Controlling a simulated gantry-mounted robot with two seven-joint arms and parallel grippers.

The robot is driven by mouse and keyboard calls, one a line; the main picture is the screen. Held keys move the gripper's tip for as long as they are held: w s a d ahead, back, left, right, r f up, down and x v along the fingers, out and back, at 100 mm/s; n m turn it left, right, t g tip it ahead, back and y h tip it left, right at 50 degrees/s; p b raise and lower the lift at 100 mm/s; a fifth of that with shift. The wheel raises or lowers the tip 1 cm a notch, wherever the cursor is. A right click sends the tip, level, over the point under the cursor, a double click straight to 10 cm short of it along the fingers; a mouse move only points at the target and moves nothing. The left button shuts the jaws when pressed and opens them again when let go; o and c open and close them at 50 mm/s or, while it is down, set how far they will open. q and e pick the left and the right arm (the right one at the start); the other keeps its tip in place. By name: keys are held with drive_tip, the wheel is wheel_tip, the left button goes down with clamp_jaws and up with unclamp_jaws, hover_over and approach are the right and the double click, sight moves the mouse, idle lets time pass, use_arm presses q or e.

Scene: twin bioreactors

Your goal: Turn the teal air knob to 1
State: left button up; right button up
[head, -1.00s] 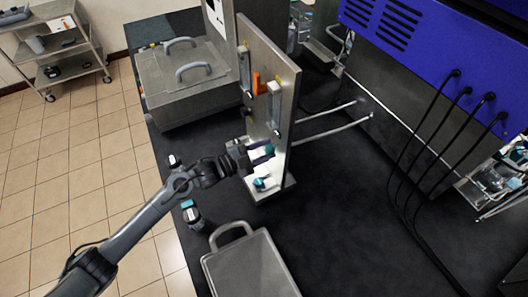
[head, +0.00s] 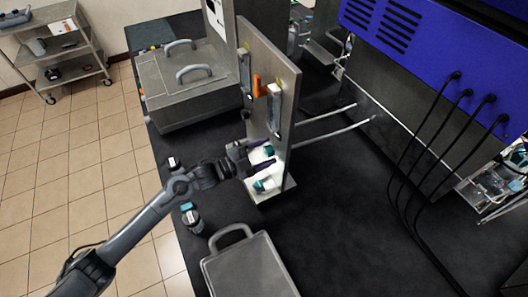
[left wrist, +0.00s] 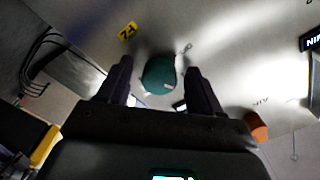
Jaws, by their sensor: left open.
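A teal knob (left wrist: 158,76) sits on the upright metal panel (left wrist: 225,55). In the left wrist view it shows between the two dark fingers of my left gripper (left wrist: 161,72), with gaps on both sides. The fingers are open and their tips point at the panel. In the head view my left gripper (head: 262,158) is at the lower front of the panel (head: 287,88), with its fingers above and below the upper teal knob (head: 267,150). A second teal knob (head: 262,186) is lower on the panel. The knob's setting is too small to read. My right gripper is not in view.
An orange part (head: 257,86) and clear upright tubes (head: 274,105) are higher on the panel. A lidded metal box (head: 184,72) stands behind left, a metal tray (head: 250,267) in front. A small teal-topped bottle (head: 191,215) stands near the bench edge.

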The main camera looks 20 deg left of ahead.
use_arm(q)
drive_tip(key=shift+s+a, duration=0.1)
drive_tip(key=v, duration=1)
drive_tip(key=shift+s+a+b, duration=0.15)
drive_tip(key=shift+s+b, duration=0.1)
drive_tip(key=shift+b, duration=0.2)
